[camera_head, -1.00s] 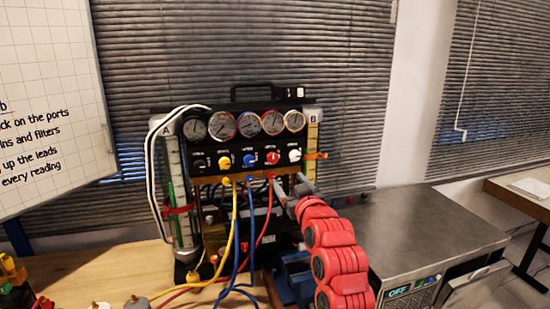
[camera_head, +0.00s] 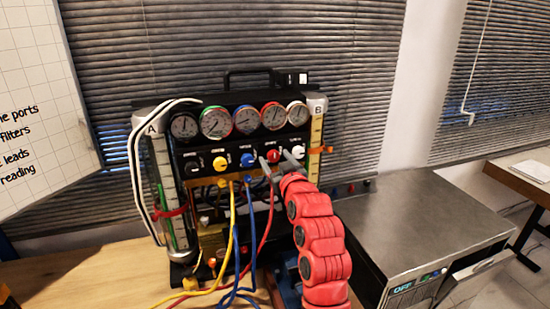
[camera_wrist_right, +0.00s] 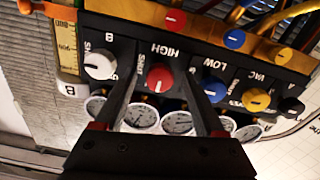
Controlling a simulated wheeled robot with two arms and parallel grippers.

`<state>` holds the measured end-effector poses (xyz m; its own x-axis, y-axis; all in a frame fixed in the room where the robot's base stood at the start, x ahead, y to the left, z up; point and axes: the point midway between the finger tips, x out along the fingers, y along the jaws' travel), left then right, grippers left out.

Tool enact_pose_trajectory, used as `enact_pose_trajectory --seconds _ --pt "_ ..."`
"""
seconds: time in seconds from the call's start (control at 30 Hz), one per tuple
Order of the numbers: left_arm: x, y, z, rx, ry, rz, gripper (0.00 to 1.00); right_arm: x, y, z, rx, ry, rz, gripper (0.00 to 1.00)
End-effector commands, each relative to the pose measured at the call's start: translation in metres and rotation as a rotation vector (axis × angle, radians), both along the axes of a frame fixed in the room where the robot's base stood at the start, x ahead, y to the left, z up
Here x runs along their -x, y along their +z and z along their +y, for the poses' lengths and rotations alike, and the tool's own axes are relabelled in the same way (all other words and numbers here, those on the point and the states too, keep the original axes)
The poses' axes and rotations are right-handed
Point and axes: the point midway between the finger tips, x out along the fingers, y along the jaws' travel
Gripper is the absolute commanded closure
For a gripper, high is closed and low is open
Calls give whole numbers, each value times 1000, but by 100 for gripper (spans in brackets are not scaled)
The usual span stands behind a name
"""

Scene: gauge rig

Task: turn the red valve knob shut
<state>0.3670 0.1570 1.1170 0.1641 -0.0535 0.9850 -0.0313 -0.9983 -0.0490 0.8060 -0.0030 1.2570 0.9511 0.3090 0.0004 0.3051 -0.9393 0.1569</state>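The red valve knob (camera_head: 273,156) is on the black panel of the gauge rig, between a blue knob (camera_head: 247,160) and a white knob (camera_head: 297,152). It is marked HIGH and SHUT in the right wrist view (camera_wrist_right: 159,79), where the panel appears upside down. My right gripper (camera_head: 279,163) is open in front of the panel. In the right wrist view its two fingers (camera_wrist_right: 157,72) stand on either side of the red knob, with gaps visible; I cannot tell how far their tips are from the panel. My left gripper is not in view.
Several round gauges (camera_head: 246,121) sit above the knobs. Yellow, blue and red hoses (camera_head: 234,240) hang from ports below. A transparent column marked B (camera_head: 316,130) stands beside the white knob, with an orange lever. A metal box (camera_head: 420,220) stands at right.

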Motion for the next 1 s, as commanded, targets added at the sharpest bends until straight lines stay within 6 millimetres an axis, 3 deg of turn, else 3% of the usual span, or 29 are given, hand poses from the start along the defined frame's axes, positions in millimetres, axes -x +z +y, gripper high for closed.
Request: enact_pose_trajectory --seconds 0.03,0.4,0.77,1.0 --pt "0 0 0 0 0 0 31 0 0 0 0 0 0 35" --pt "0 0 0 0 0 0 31 0 0 0 0 0 0 100" --pt "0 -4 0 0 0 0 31 0 -1 0 -34 0 10 100" --pt "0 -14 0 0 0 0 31 0 -2 0 -161 -1 50 100"
